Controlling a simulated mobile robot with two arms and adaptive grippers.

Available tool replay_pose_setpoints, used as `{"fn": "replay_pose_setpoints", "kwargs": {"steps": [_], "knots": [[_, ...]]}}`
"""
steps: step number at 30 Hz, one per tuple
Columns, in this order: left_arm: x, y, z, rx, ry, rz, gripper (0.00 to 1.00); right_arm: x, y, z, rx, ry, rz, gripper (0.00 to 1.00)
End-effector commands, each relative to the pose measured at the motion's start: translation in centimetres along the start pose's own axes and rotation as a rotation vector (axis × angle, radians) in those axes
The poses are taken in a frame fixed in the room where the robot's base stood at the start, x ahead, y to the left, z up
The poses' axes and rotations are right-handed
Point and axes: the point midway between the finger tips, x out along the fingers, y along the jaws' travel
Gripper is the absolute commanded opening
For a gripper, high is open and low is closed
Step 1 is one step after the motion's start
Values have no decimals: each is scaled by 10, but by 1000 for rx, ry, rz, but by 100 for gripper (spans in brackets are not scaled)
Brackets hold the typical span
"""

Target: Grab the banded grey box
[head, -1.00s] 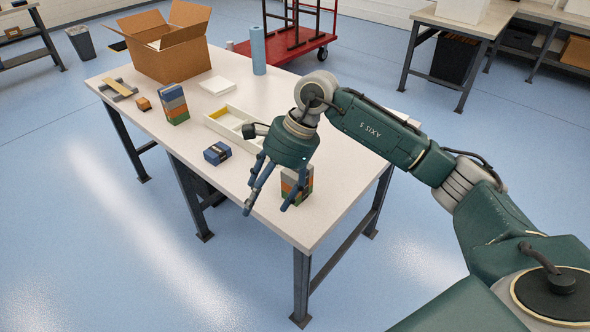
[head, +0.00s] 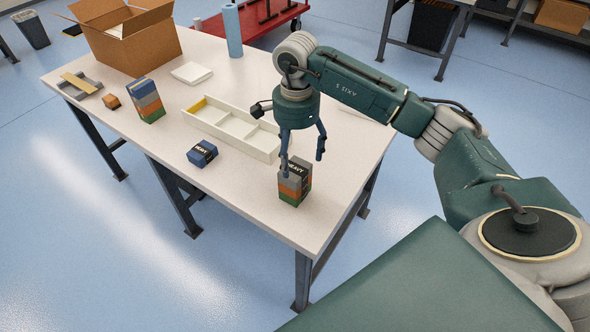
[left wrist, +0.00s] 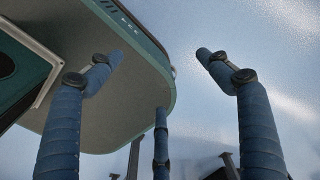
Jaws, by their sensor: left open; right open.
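A stack of boxes stands near the front right of the table (head: 240,205). Its top box looks grey with a dark band lettered "HEAVY", the banded grey box (head: 299,168); orange and green layers (head: 292,195) lie below it. My right gripper (head: 303,160) is open, pointing down just over this stack, with a finger on either side of its top. One finger overlaps the top box's left side; I cannot tell whether it touches. My left gripper (left wrist: 160,75) is open and empty in the left wrist view; it is outside the head view.
A blue box with a dark band (head: 202,153) lies left of the stack. A white divided tray (head: 232,128) sits behind.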

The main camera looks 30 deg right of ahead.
Motion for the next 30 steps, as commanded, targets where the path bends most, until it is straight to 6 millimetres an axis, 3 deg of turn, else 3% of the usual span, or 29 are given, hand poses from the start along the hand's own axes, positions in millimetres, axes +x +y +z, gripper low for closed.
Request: {"fn": "replay_pose_setpoints", "kwargs": {"steps": [5, 12, 21, 30], "knots": [[-11, 0, -2, 1, 3, 0, 78, 14, 2, 2, -1, -1, 4, 77], [-25, -6, -42, 1, 60, -6, 78, 48, 4, 3, 0, -1, 2, 77], [-24, -4, -30, 2, 41, -4, 78, 55, 3, 3, -1, -1, -2, 77], [-24, -3, -20, 2, 26, -3, 78, 55, 3, 3, -1, 0, -2, 19]]}}
